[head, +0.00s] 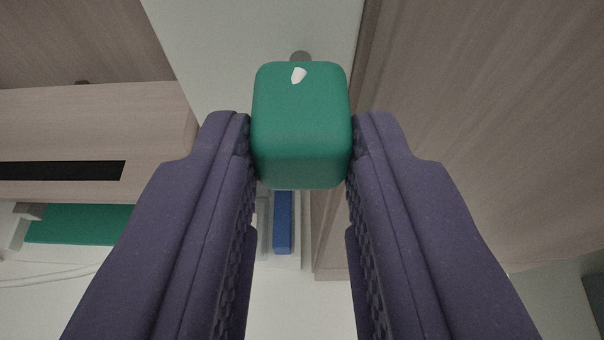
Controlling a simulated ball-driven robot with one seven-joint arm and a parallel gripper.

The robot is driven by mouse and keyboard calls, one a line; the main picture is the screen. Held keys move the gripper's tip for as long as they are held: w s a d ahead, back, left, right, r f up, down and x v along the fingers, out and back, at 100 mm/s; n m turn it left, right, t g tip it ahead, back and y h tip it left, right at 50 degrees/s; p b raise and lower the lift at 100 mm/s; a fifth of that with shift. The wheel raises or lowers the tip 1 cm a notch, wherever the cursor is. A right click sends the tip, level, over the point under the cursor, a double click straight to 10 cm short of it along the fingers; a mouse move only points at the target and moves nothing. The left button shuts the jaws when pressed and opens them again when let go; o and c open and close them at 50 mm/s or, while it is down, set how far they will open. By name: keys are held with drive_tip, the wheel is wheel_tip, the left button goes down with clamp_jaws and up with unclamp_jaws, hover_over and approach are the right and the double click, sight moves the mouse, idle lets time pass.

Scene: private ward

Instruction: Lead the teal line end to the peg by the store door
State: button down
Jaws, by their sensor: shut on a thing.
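The teal line end (300,130) is a rounded teal block with a small white mark near its top. My gripper (301,150) is shut on it, with one dark purple finger against each side. A small grey-brown round stub (300,56) shows just past the block's upper edge, against a pale surface. The block partly hides it, and I cannot tell whether it is the peg or part of the line end. No line can be clearly followed from the block.
A wood-grain panel (490,110) fills the right side. At left is a pale wood unit (90,125) with a black slot. Below it lies a green flat thing (75,225) and thin pale cords. A blue item (283,222) shows between my fingers.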

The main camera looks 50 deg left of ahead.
drive_tip(key=shift+w+a, duration=0.4)
drive_tip(key=shift+a, duration=0.1)
drive_tip(key=c, duration=1)
unclamp_jaws()
drive_tip(key=shift+o, duration=1.1)
drive_tip(key=shift+s+a+r, duration=0.1)
drive_tip(key=shift+a, duration=0.1)
drive_tip(key=shift+d, duration=0.1)
drive_tip(key=shift+d, duration=0.1)
